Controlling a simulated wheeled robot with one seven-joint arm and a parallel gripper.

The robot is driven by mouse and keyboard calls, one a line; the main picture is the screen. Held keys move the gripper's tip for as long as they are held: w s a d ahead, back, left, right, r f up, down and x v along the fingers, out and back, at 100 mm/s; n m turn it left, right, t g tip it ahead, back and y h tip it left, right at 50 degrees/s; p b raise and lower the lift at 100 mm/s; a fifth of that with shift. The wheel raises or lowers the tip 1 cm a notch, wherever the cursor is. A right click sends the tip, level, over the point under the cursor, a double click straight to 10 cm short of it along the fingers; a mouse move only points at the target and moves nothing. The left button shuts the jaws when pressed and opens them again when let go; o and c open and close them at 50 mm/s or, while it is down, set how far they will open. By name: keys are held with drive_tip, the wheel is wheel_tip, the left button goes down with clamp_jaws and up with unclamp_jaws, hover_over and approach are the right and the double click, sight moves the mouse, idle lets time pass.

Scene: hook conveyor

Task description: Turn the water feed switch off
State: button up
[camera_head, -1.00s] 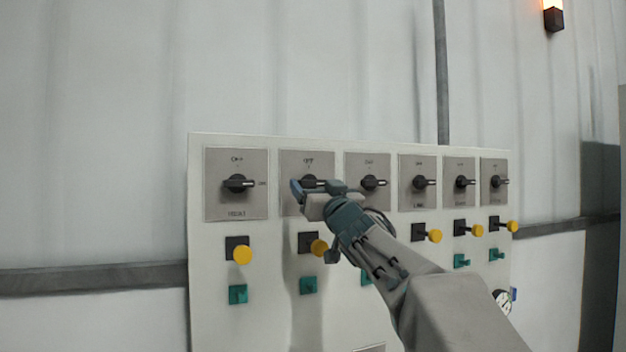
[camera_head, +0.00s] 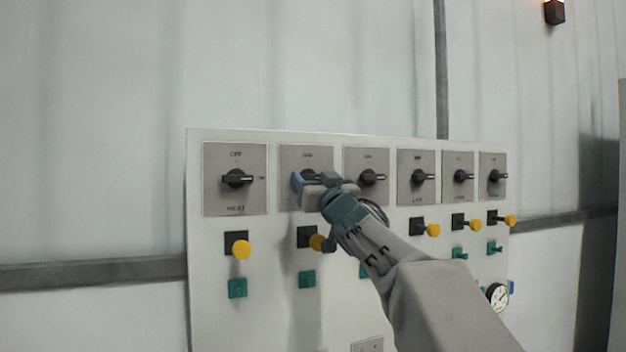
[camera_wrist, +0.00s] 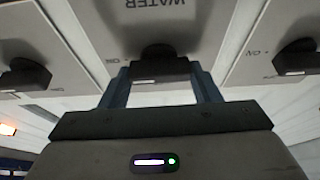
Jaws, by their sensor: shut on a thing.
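The water feed switch is a black rotary knob (camera_wrist: 158,66) on a grey plate (camera_wrist: 150,25), whose label reads WATER, upside down in the wrist view. In the head view it is the second switch from the left (camera_head: 309,176), partly hidden by my gripper. My gripper (camera_head: 318,182) is at this knob, with its blue fingers (camera_wrist: 160,85) on either side of it in the wrist view. It is shut on the knob. The knob's handle lies crosswise between the fingers. The lower part of the switch plate is hidden by my gripper in the head view.
Similar rotary switches sit on either side, the heat switch (camera_head: 237,178) to the left and another (camera_head: 369,178) to the right. Yellow buttons (camera_head: 240,249) and green buttons (camera_head: 237,288) are below. A round gauge (camera_head: 497,296) is at lower right. The wall above the panel (camera_head: 220,325) is clear.

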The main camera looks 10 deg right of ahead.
drive_tip(key=shift+r+n, duration=0.1)
drive_tip(key=shift+n, duration=0.2)
drive_tip(key=n+y+p, duration=0.1)
drive_tip(key=n, duration=0.1)
drive_tip(key=n+g+y+p, duration=0.1)
drive_tip(key=n+y+p, duration=0.1)
drive_tip(key=n, duration=0.1)
drive_tip(key=shift+d+r+n, duration=0.1)
drive_tip(key=shift+n, duration=0.2)
drive_tip(key=n+g+y+p, duration=0.1)
drive_tip(key=n+p, duration=0.1)
drive_tip(key=n, duration=0.1)
drive_tip(key=n+g+y+p, duration=0.1)
drive_tip(key=n+p, duration=0.1)
drive_tip(key=n, duration=0.2)
drive_tip(key=shift+g, duration=0.4)
drive_tip(key=n+g+p, duration=0.1)
drive_tip(key=n, duration=0.1)
drive_tip(key=n+g+y+p, duration=0.1)
drive_tip(key=n, duration=0.2)
drive_tip(key=shift+p, duration=0.4)
drive_tip(key=shift+n+g+p, duration=0.6)
drive_tip(key=shift+n+p, duration=0.35)
drive_tip(key=shift+n, duration=0.85)
drive_tip(key=shift+n+h, duration=0.3)
drive_tip(key=o, duration=1)
